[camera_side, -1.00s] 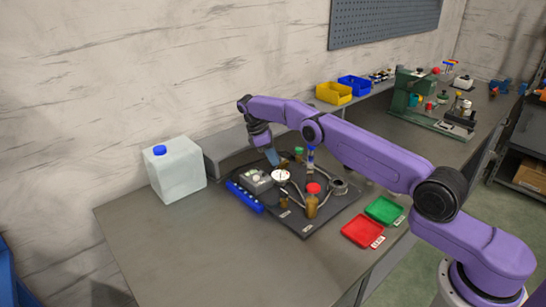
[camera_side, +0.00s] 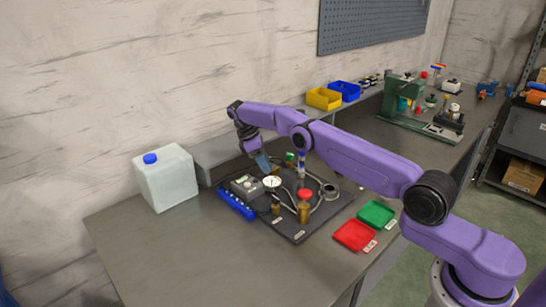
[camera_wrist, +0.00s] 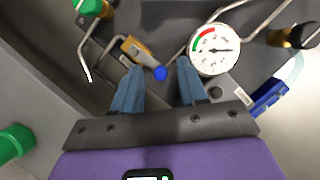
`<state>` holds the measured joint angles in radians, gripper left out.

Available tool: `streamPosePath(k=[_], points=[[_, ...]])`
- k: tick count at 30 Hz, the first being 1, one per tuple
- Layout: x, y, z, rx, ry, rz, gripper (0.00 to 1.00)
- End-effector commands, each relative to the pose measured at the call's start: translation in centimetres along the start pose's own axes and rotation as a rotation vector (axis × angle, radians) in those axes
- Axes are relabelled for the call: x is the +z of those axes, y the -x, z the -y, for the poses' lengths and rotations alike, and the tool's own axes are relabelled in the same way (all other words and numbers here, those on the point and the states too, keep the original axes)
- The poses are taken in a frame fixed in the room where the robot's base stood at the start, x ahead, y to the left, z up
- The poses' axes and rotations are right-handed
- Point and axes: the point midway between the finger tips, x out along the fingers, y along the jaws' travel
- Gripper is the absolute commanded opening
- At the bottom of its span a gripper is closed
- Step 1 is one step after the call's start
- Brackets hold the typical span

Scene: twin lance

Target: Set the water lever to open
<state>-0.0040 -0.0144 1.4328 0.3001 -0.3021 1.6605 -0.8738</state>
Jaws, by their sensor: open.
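A brass-coloured valve (camera_wrist: 137,50) with a blue-tipped lever (camera_wrist: 160,73) shows in the wrist view. I take the blue-tipped lever for the water lever; no readable label confirms it. My gripper (camera_wrist: 158,68) is open, with its two blue-grey fingers pointing at the valve. The blue tip appears between the fingertips, with gaps on both sides. I cannot tell whether it is level with them or deeper. In the side view my gripper (camera_side: 264,164) points down at the back of the dark board (camera_side: 298,236), behind the gauge. The valve is mostly hidden there.
A white dial gauge (camera_wrist: 213,49) stands close right of the right finger. Bent metal pipes surround the valve. A green-capped fitting (camera_wrist: 90,7) is at upper left. A red-capped brass fitting (camera_side: 304,205) stands on the board. Red (camera_side: 354,236) and green (camera_side: 376,214) trays lie right.

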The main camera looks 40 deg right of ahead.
Motion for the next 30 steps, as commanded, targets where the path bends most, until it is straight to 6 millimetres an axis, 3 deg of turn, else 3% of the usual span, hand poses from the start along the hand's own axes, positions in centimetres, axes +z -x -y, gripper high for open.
streamPosePath(k=[7,30], points=[[1.2,2.9,-0.1,0.004,-0.001,-0.003,0.42],[3.5,4.9,2.1,0.001,0.001,-0.001,0.42]])
